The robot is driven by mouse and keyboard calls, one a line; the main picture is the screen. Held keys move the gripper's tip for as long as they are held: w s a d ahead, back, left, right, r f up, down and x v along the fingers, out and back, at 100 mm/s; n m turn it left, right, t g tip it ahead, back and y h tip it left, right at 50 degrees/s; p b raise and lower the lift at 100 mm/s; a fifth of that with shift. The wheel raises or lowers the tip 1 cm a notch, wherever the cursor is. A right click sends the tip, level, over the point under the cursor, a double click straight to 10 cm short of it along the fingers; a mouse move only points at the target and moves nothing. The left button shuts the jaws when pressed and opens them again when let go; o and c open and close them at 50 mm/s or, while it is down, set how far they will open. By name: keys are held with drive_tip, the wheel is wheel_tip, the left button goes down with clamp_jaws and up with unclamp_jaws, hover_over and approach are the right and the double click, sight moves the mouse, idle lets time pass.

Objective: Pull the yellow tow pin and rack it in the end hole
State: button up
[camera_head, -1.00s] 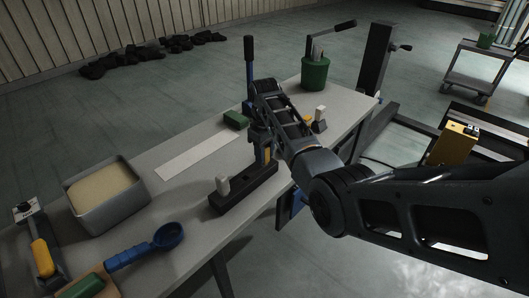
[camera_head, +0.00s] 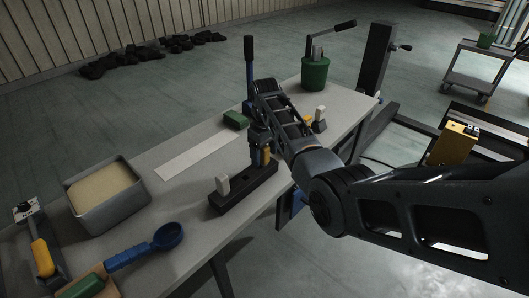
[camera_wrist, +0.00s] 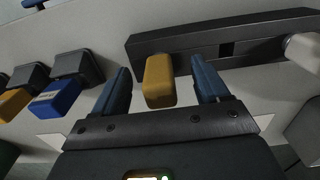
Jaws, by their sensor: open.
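The yellow tow pin (camera_wrist: 160,80) stands at the left end of a long black rack (camera_wrist: 200,42) in the wrist view. Its lower end meets the rack, but its seating depth is hidden. My gripper (camera_wrist: 162,68) is open, with one blue finger on each side of the pin and a gap at both sides. An empty square hole (camera_wrist: 227,48) shows in the middle of the rack. A white pin (camera_wrist: 303,48) stands toward the other end.
In the wrist view, a blue block (camera_wrist: 55,97) and another yellow block (camera_wrist: 12,103) sit left of the pin.

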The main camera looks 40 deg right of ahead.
drive_tip(key=shift+r, duration=0.25)
drive_tip(key=shift+r+p, duration=0.35)
drive_tip(key=shift+p, duration=0.25)
drive_tip(key=shift+r+p, duration=1.65)
drive_tip(key=shift+r, duration=0.05)
wheel_tip(320, 180, up, 8)
drive_tip(key=shift+f+b, duration=0.15)
drive_tip(key=shift+b, duration=0.25)
idle(0.8)
